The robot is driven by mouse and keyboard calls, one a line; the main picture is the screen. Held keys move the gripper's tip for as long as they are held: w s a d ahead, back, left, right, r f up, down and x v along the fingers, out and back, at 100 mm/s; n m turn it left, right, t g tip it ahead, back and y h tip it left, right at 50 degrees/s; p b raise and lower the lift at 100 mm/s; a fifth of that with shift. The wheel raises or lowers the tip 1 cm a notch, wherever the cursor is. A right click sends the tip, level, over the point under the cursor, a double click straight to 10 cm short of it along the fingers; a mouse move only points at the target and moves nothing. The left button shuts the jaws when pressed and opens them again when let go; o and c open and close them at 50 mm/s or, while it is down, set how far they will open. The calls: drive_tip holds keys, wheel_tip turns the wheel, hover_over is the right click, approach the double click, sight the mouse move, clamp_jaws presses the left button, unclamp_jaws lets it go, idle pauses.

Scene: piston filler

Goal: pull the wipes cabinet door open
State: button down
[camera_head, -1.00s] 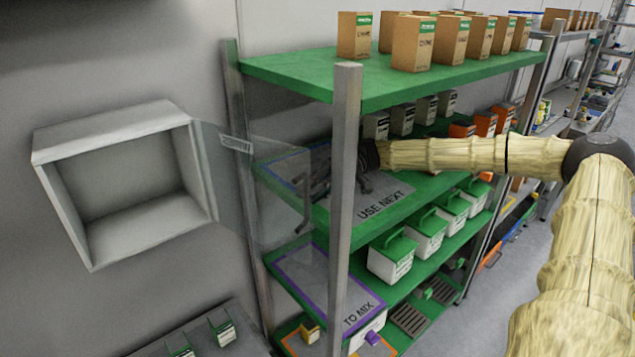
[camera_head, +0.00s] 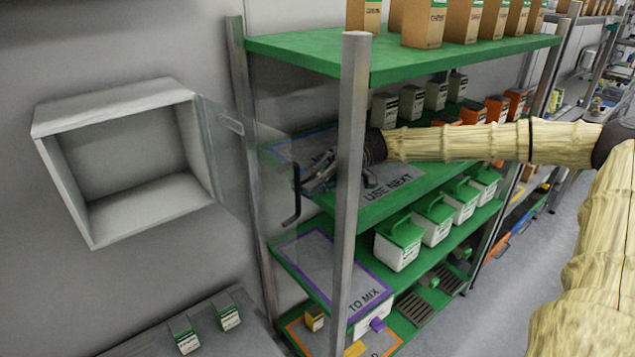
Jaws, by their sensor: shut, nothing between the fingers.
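The wipes cabinet (camera_head: 112,165) is a white, empty box on the wall at the left. Its clear door (camera_head: 232,165) stands swung out on the right side, reaching in front of the green shelf rack. A dark bent handle (camera_head: 292,200) hangs at the door's outer edge. My gripper (camera_head: 310,180) is shut and empty, just right of the handle, between the rack's front post and the door. The post hides part of my gripper, so I cannot tell whether it touches the handle or the door.
The rack's metal post (camera_head: 352,180) stands close in front of my gripper. The middle shelf marked USE NEXT (camera_head: 385,195) lies below it. White boxes with green lids (camera_head: 400,245) stand on a lower shelf. Cartons (camera_head: 425,25) line the top. Small packs (camera_head: 205,325) sit below the cabinet.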

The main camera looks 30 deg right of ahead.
idle(0.3)
drive_tip(key=v, duration=1.2)
drive_tip(key=shift+w, duration=0.1)
